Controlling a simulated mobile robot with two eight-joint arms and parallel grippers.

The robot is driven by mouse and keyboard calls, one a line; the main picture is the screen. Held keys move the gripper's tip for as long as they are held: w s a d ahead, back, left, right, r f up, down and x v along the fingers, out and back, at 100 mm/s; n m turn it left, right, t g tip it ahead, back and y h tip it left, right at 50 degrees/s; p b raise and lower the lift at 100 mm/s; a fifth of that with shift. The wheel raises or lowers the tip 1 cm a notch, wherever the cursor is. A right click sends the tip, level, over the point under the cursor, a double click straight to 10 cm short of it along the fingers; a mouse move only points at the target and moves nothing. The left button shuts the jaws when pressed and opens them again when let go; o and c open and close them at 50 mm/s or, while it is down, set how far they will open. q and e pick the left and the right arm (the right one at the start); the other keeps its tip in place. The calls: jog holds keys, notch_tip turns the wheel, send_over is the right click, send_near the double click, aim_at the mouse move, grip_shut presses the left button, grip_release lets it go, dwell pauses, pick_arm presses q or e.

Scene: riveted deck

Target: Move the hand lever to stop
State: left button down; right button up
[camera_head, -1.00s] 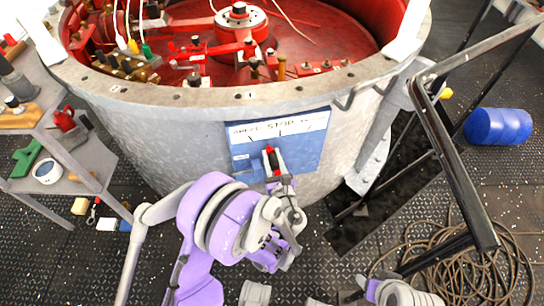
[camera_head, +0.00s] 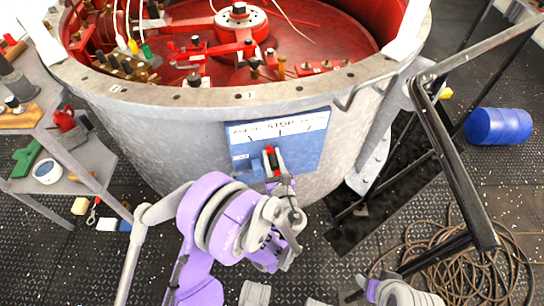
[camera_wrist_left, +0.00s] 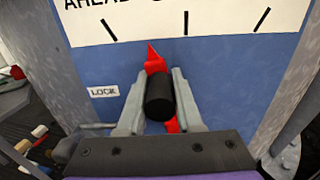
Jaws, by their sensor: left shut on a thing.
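The hand lever (camera_wrist_left: 160,97) has a black grip and a red pointer. It stands in front of a blue panel (camera_head: 306,155) on the grey drum's side. My left gripper (camera_head: 274,172) is shut on the grip; in the left wrist view its two grey fingers (camera_wrist_left: 158,100) flank it. The pointer tip (camera_wrist_left: 153,55) lies between the left tick and the middle tick, somewhat nearer the middle one. The white scale plate (camera_head: 280,128) reads AHEAD and STOP, with STOP at the middle tick. Part of my right arm shows at the bottom edge; its jaws are unclear.
A LOCK label (camera_wrist_left: 103,91) is left of the lever, with a small grey rod (camera_wrist_left: 95,126) below it. A black rail (camera_head: 452,160) stands to the right, with coiled rope (camera_head: 510,262) on the deck and a blue barrel (camera_head: 498,126) beyond. Grey shelves (camera_head: 75,160) stand left.

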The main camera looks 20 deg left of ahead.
pick_arm(q)
jog(key=shift+w+d+r+m, duration=0.1)
jog(key=shift+w+d+m, duration=0.35)
jog(key=shift+d+m, duration=0.3)
jog(key=shift+w+d+r+m, duration=0.1)
jog(key=shift+w+d+m, duration=0.4)
jog(key=shift+d, duration=0.35)
jog(key=shift+s, duration=0.1)
jog(key=c, duration=0.6)
grip_release()
jog(key=shift+s, duration=0.1)
jog(key=v, duration=1)
jog(key=shift+s+d, duration=0.15)
jog(key=shift+s, duration=0.15)
